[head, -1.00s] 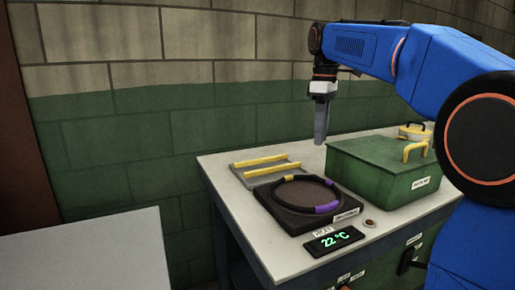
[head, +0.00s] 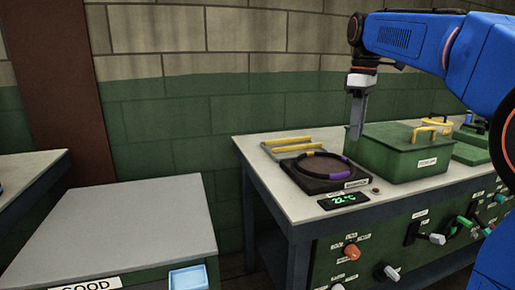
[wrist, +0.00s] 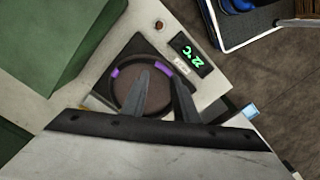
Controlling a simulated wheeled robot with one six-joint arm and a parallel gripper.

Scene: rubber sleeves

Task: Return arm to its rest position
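My arm (head: 425,42) reaches in from the upper right of the head view, bent at the elbow, with the wrist pointing down. My gripper (head: 355,132) hangs in the air in front of the wall, its tips overlapping the view of the green lidded box. In the wrist view my gripper (wrist: 158,80) shows two grey fingers apart, with nothing between them. Below it lies a dark plate (head: 304,184) with a black ring (head: 344,171) marked purple and yellow. The fingers hide part of the ring in the wrist view.
The bench (head: 268,175) carries a rack with yellow bars (head: 290,143), the green box (head: 398,158) and a display reading 22 °C (head: 343,200). Knobs and levers stick out of its front. A grey table (head: 120,225) with a blue tray (head: 188,279) stands left, with floor between.

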